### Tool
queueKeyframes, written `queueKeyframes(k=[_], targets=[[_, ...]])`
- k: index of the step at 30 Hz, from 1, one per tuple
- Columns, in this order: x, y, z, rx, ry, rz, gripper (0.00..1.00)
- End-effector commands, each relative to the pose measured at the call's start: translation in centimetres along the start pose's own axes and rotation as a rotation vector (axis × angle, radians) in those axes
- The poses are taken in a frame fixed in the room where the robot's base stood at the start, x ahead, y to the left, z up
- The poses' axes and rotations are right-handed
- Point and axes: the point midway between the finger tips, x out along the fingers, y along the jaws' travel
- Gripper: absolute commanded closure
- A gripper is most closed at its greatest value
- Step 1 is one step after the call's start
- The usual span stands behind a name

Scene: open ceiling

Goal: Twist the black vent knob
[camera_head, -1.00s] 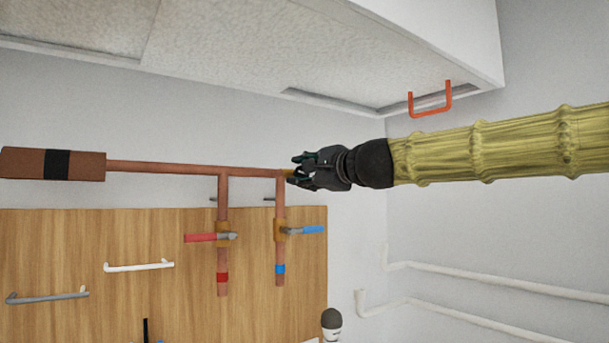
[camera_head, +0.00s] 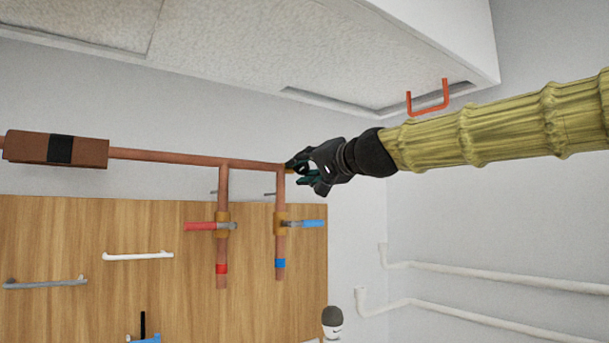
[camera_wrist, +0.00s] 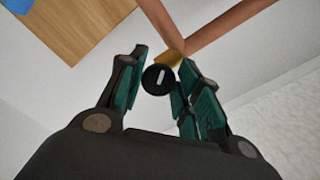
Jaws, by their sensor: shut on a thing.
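The black vent knob (camera_wrist: 158,79) is a round black disc with a pale slot mark. It sits on a brass fitting (camera_wrist: 168,58) at the end of the copper pipe. In the wrist view the knob lies between the two teal-padded fingers of my gripper (camera_wrist: 155,88), which is shut on it. In the head view my gripper (camera_head: 300,172) is at the right end of the horizontal copper pipe (camera_head: 150,154) and hides the knob.
Below the pipe are a red-handled valve (camera_head: 200,226) and a blue-handled valve (camera_head: 312,223) on a wooden panel (camera_head: 100,225). An orange handle (camera_head: 430,108) hangs at the ceiling opening. White pipes (camera_head: 480,275) run along the right wall.

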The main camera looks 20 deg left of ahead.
Motion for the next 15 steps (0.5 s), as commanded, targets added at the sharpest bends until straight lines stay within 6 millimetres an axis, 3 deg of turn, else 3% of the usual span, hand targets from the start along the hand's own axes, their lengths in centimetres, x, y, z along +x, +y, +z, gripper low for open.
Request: queueKeyframes(k=[15], targets=[[-0.1,-0.02,-0.35,-0.331,0.007,-0.002,0.91]])
